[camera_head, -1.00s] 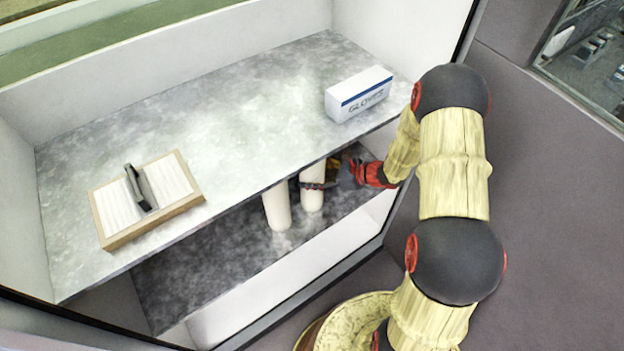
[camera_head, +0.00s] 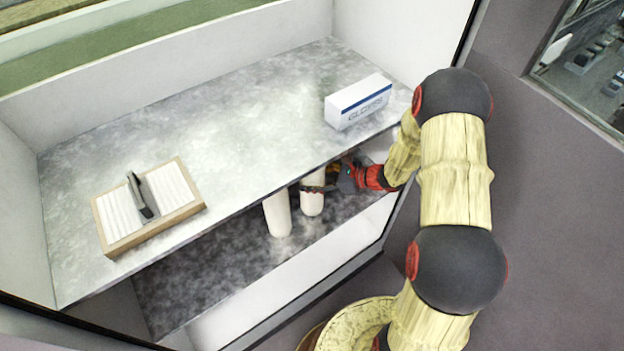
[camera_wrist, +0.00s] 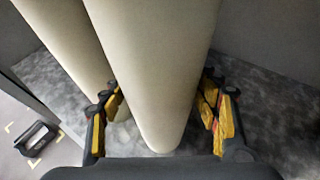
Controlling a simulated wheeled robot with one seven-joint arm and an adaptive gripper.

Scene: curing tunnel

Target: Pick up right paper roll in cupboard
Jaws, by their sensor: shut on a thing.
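The right paper roll (camera_head: 312,199) is a white upright cylinder on the lower shelf of the cupboard, partly hidden by the upper shelf. It fills the middle of the wrist view (camera_wrist: 158,75). My gripper (camera_head: 313,188) is shut on it, with one finger on each side in the wrist view (camera_wrist: 164,118). The left paper roll (camera_head: 277,213) stands close beside it to the left; it also shows in the wrist view (camera_wrist: 62,40). The tops of both rolls are hidden.
The upper shelf (camera_head: 230,110) lies just over the rolls and my gripper. On it are a gloves box (camera_head: 358,101) at right and a wooden-framed tray (camera_head: 115,237) with a dark-handled item at left. The lower shelf (camera_head: 215,275) is clear left of the rolls.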

